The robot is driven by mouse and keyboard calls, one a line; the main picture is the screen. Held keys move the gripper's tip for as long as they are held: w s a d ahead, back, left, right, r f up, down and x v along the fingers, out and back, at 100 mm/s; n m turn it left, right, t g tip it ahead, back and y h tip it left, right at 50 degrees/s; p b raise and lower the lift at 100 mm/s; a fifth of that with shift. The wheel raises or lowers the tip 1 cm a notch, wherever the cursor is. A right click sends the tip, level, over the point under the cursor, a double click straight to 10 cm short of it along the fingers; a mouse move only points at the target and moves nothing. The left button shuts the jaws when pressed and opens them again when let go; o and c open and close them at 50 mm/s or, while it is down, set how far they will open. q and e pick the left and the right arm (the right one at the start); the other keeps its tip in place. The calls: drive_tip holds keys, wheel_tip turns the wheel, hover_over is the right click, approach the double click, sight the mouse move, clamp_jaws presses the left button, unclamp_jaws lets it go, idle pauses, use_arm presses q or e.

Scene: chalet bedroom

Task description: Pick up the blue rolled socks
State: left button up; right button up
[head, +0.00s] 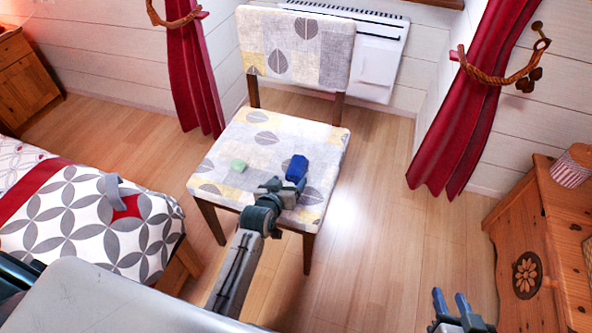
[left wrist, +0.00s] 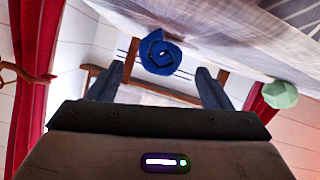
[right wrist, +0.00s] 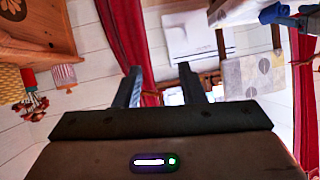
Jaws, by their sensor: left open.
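The blue rolled socks (head: 297,168) lie on the patterned chair seat (head: 225,160), right of its middle. My left gripper (head: 285,184) is low over the seat, just on the near side of the socks. In the left wrist view the socks (left wrist: 160,52) show their spiral end, centred between the two spread fingers (left wrist: 158,78) and seemingly just beyond the tips. The left gripper is open and empty. My right gripper (head: 451,300) is open and empty at the bottom right, over the floor near the wooden cabinet; its fingers (right wrist: 160,75) stand apart in the right wrist view.
A small pale green object (head: 238,165) lies on the seat left of the socks; it also shows in the left wrist view (left wrist: 280,94). The chair back (head: 296,45) rises behind. A bed (head: 90,220) is left, a wooden cabinet (head: 560,230) right. Floor between is clear.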

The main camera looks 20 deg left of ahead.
sight(291, 178)
use_arm(q)
drive_tip(key=b+x, duration=0.1)
drive_tip(key=x, duration=0.4)
drive_tip(key=shift+s+a+f, duration=0.1)
drive_tip(key=shift+a, duration=0.05)
use_arm(e)
drive_tip(key=w+r+t, duration=0.4)
drive_tip(key=r, duration=0.3)
drive_tip(key=shift+d+t, duration=0.3)
drive_tip(key=shift+d, duration=0.15)
drive_tip(key=shift+w, duration=0.1)
use_arm(q)
drive_tip(key=c, duration=0.7)
